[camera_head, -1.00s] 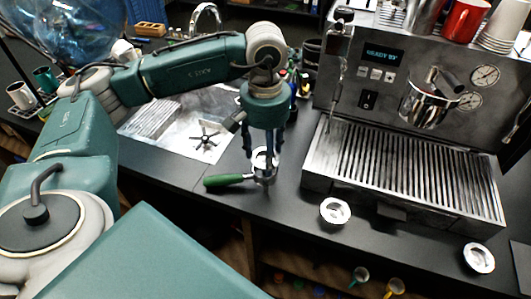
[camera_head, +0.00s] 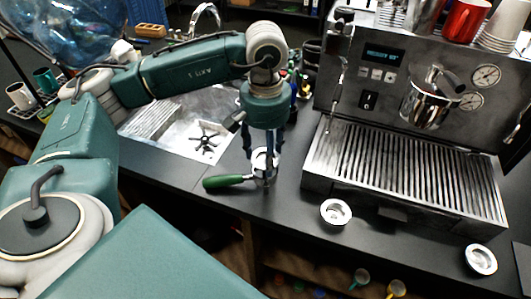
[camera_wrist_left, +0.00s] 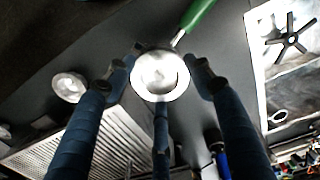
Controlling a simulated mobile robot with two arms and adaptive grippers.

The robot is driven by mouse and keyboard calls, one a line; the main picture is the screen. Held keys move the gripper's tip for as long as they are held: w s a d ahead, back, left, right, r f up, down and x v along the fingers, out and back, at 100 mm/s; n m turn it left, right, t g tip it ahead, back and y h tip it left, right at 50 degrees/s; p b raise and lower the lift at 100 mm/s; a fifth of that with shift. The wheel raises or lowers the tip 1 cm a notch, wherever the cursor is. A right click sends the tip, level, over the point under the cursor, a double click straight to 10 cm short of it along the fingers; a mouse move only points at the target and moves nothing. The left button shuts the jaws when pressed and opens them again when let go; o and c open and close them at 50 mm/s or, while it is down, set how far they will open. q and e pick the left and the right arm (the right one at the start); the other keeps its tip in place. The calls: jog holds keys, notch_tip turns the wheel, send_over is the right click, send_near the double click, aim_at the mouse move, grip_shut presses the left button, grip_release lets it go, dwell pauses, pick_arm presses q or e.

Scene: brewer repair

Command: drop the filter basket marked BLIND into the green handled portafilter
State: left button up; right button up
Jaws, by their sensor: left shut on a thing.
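The green handled portafilter (camera_head: 228,181) lies on the dark counter, its handle pointing left; the handle also shows at the top of the left wrist view (camera_wrist_left: 197,14). My left gripper (camera_head: 262,165) points straight down over the portafilter's head. It is shut on a shiny round metal filter basket (camera_wrist_left: 160,76), held between the fingers, with its open side facing the wrist camera. The basket is at or just over the portafilter's head; I cannot tell whether it touches. No BLIND marking is legible. My right gripper is not in view.
Two other metal baskets lie on the counter, one in front of the espresso machine (camera_head: 335,212) and one near the right (camera_head: 480,259). The machine's drip tray (camera_head: 320,180) stands right of the gripper. A sink (camera_head: 180,125) lies to the left. The counter's front edge is close.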

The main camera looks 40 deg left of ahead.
pick_arm(q)
jog(key=shift+f+b, duration=0.7)
jog(key=shift+b, duration=0.05)
dwell(0.8)
jog(key=shift+f+b, duration=1.05)
jog(key=shift+b, duration=0.05)
dwell(0.9)
jog(key=o, duration=1.6)
jog(key=shift+c, duration=0.2)
jog(key=shift+r, duration=0.15)
jog(key=shift+r+p, duration=1.8)
jog(key=shift+r, duration=1.6)
